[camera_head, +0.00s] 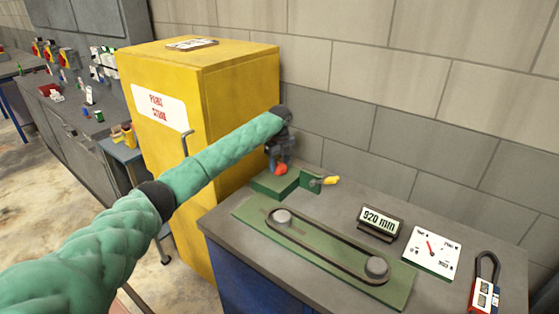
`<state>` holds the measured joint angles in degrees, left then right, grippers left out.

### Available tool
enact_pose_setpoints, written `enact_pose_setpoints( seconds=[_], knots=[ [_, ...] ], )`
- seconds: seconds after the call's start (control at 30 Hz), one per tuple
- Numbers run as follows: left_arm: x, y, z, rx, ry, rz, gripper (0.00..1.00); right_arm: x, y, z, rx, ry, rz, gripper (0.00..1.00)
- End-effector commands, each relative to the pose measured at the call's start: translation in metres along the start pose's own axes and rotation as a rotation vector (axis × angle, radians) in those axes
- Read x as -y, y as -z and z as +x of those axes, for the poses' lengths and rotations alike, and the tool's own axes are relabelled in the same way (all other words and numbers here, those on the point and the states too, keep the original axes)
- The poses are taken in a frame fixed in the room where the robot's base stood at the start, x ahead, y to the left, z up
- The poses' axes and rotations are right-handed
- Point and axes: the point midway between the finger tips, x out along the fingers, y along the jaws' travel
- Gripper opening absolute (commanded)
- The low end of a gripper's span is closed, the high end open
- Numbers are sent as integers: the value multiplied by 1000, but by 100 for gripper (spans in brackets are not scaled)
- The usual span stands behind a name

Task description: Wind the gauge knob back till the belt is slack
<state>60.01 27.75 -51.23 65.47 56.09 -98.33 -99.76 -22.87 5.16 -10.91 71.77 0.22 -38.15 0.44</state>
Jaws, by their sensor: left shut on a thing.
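My left gripper (278,163) is at the back left of the bench, shut on a red knob (281,170) above a green block (272,184). The jaws and arm hide part of the knob. A dark belt (328,243) runs around two grey pulleys, one at the left (282,216) and one at the right (377,267), on a long green plate (400,291). I cannot tell how taut the belt is. A white dial gauge (432,252) with a red needle lies right of the plate. My right gripper is not in view.
A small lever with a yellow handle (330,181) stands right of the block. A display (380,221) reads 920 mm. A red and white padlock-like item (484,294) lies at the bench's right end. A tall yellow cabinet (225,95) stands close at the left.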

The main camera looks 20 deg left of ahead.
Motion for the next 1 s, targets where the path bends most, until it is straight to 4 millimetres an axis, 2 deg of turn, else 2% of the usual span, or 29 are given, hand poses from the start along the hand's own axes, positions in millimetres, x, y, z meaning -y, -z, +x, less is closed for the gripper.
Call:
enact_pose_setpoints(
  seconds=[0.4, 1.0],
  knots=[
    [0, 0, -4, -1, 0, -396, 29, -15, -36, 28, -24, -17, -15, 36],
    [1, 0, -4, -1, 2, -966, 29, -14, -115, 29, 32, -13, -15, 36]
  ],
)
